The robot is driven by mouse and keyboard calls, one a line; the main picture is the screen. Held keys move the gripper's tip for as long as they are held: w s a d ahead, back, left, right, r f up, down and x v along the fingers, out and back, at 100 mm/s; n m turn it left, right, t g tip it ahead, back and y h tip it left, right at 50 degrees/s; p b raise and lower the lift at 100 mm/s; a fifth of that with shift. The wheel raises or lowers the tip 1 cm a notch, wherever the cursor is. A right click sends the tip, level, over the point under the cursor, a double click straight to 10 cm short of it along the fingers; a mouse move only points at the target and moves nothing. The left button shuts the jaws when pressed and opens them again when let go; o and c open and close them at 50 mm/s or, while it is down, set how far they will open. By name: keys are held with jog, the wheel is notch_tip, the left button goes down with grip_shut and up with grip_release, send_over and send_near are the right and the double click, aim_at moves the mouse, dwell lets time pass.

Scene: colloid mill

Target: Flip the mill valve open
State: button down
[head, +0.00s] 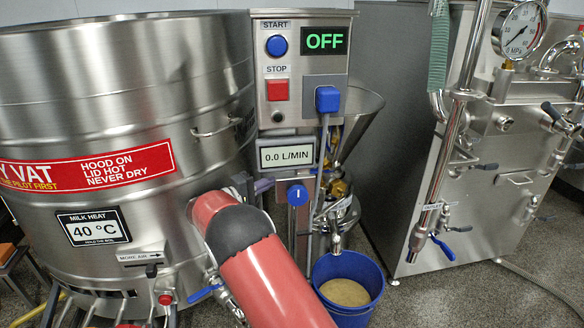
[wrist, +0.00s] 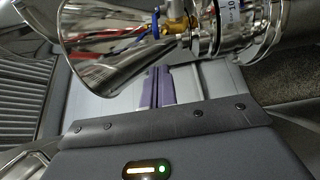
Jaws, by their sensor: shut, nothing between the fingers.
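The colloid mill has a steel hopper cone (head: 362,112) and a steel body (head: 345,214) behind the control post, partly hidden by it. Brass valve fittings (head: 340,188) show between them; their lever position cannot be told. In the wrist view the hopper (wrist: 110,45) lies on its side, with the brass fitting (wrist: 178,22) and a blue part at its narrow end. My gripper (head: 264,185) shows as purple fingertips left of the post, mostly behind my red arm. In the wrist view its purple fingers (wrist: 158,76) are together and empty, apart from the brass fitting.
The control box (head: 301,60) reads OFF, with the flow display (head: 286,154) at 0.0 L/MIN. A blue bucket (head: 348,283) of tan contents stands below the mill outlet. The milk vat (head: 120,110) crowds the left; a steel machine (head: 490,140) stands right.

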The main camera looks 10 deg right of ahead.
jog(key=x, duration=1)
jog(key=shift+s, duration=0.1)
dwell(0.3)
jog(key=s+b, duration=0.3)
jog(key=shift+s+d, duration=0.1)
jog(key=shift+d, duration=0.25)
